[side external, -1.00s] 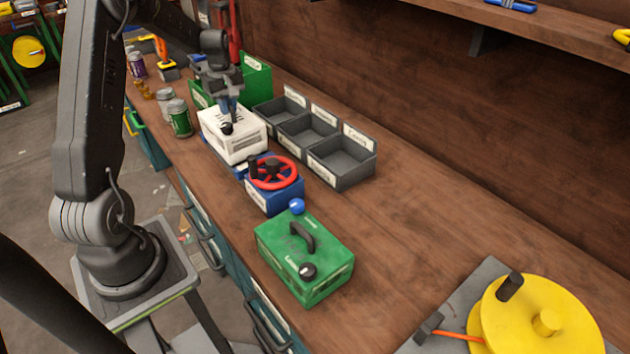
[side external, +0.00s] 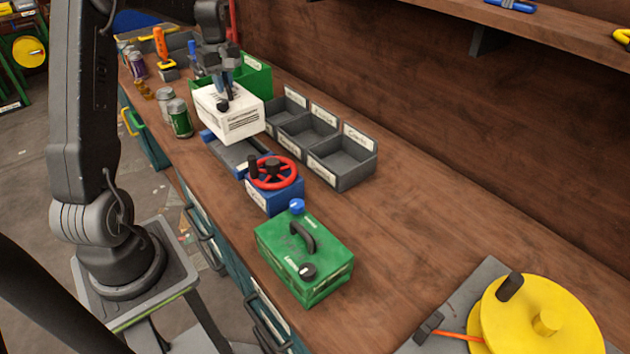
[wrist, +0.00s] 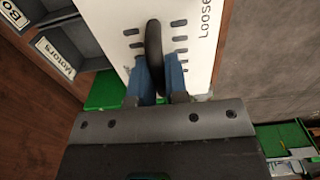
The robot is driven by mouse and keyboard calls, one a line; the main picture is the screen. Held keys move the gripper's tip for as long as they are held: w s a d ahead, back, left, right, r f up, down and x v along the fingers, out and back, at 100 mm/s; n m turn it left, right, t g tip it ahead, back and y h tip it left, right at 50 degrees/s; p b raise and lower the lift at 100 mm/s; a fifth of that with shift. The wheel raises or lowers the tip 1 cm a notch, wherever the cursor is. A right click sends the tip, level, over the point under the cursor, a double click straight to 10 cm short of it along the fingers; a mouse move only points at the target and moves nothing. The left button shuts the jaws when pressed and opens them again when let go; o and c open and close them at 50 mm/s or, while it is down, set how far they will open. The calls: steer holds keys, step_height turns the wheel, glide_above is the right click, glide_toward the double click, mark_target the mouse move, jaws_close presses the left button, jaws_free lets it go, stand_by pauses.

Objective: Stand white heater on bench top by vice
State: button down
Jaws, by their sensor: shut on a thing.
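The white heater (side external: 232,122), a box with a dark handle and black knob, hangs above the far end of the blue vice. My gripper (side external: 225,90) is shut on the heater's handle from above. In the wrist view, the blue fingers of my gripper (wrist: 160,80) sit on both sides of the dark handle (wrist: 154,45), over the heater's slotted white top (wrist: 201,20). The vice (side external: 274,195) has a red handwheel and lies on the bench top (side external: 400,240); the heater hides part of its far end.
Grey bins (side external: 340,162) stand right of the vice, with a green bin (side external: 258,78) behind the heater. Cans (side external: 180,120) stand to its left. A green box (side external: 305,258) with a handle stands nearer. Bare bench lies right of the green box.

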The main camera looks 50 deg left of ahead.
steer(key=shift+r, duration=2.25)
